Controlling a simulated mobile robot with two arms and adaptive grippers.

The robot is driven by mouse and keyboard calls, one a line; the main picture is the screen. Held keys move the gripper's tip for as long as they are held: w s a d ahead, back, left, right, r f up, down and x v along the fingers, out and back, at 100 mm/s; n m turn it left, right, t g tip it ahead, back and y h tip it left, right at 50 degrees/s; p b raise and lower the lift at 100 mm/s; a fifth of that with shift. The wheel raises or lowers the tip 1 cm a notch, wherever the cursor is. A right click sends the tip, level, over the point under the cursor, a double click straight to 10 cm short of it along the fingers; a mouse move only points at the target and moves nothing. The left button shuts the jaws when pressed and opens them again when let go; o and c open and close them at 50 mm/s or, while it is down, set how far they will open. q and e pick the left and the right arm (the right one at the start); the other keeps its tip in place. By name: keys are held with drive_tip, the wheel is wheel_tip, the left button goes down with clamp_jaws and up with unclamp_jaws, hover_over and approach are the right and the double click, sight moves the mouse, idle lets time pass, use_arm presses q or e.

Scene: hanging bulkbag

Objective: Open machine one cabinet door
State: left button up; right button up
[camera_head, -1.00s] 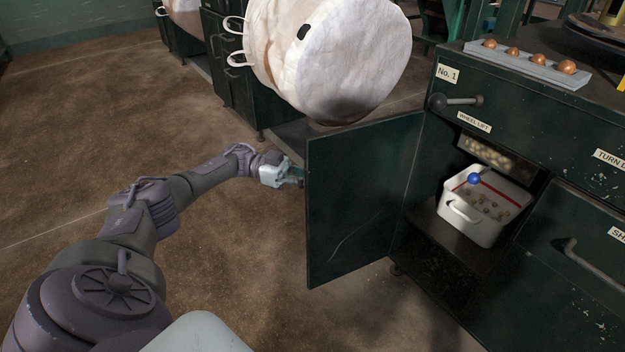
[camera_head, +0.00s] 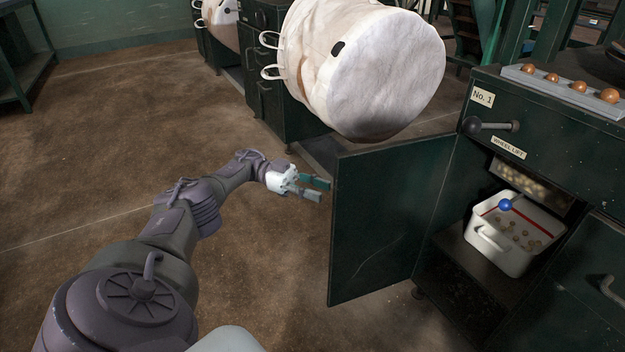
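The cabinet door (camera_head: 390,220) of the machine labelled No. 1 (camera_head: 483,97) stands swung wide open, a dark green panel hinged at its right side. Inside the cabinet a white bin (camera_head: 500,255) holds several small brown balls, with a blue ball (camera_head: 505,205) at its rim. My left gripper (camera_head: 326,190) is just left of the door's free edge. Its two fingers are apart with nothing seen between them. I cannot tell whether the fingertips touch the door. My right gripper is not in view.
A large white bulk bag (camera_head: 385,70) hangs behind the door. A tray with several copper-coloured balls (camera_head: 580,86) lies on the machine top. A lever handle (camera_head: 490,126) sticks out above the opening. The brown floor (camera_head: 130,130) at left is clear.

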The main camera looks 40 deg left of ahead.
use_arm(q)
drive_tip(key=shift+s+a, duration=0.25)
drive_tip(key=shift+a, duration=0.4)
